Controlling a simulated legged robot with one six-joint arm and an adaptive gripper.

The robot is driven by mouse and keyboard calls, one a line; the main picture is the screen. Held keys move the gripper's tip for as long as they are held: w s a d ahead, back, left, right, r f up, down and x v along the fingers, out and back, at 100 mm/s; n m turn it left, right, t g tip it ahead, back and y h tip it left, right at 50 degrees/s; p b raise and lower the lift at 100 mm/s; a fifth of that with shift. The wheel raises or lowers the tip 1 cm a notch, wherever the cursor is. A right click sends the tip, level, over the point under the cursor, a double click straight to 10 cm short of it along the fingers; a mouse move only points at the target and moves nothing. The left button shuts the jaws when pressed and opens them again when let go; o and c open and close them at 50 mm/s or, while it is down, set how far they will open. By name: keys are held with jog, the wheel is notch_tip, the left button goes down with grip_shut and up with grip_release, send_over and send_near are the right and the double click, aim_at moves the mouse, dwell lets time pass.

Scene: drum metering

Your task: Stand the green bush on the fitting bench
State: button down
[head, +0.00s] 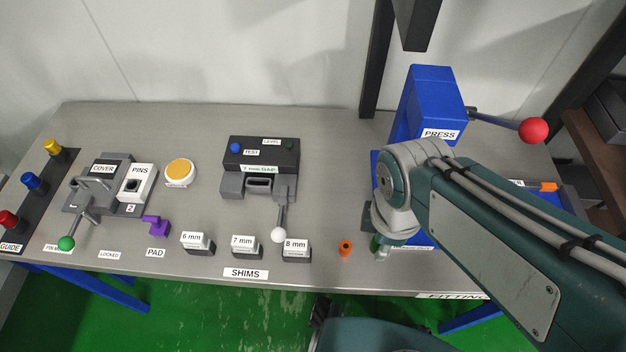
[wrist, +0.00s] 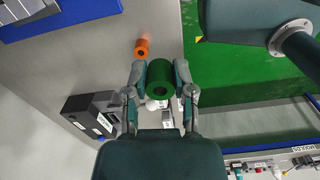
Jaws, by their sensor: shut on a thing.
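The green bush (wrist: 161,78) is a short hollow cylinder. In the wrist view it sits between the two fingers of my gripper (wrist: 160,75), which is shut on it, with one end and its bore partly facing the camera. In the head view my gripper (head: 380,250) is near the front edge of the bench (head: 325,200), left of the press base. Only a small part of the green bush (head: 375,243) shows there, partly hidden by my gripper. I cannot tell its height over the bench. The FITTING label (head: 455,296) is on the bench's front edge.
An orange bush (head: 345,247) stands just left of my gripper. The 8 mm shim (head: 296,250) is further left. The blue press (head: 432,100) with a red-knobbed lever stands behind my arm. Bare bench lies between the gauge block (head: 262,165) and the press.

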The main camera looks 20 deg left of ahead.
jog(key=shift+w+a+f, duration=0.2)
jog(key=shift+w+a, duration=0.05)
jog(key=shift+w, duration=0.05)
jog(key=w+a+f, duration=0.3)
jog(key=w, duration=0.4)
send_over(347, 214)
notch_tip(347, 214, down, 6)
jog(key=shift+d+f, duration=0.15)
jog(key=shift+f, duration=0.05)
jog(key=shift+a+f, duration=0.2)
jog(key=shift+f, duration=1.4)
jog(key=shift+d+f, duration=0.1)
jog(key=shift+c, duration=2.3)
grip_release()
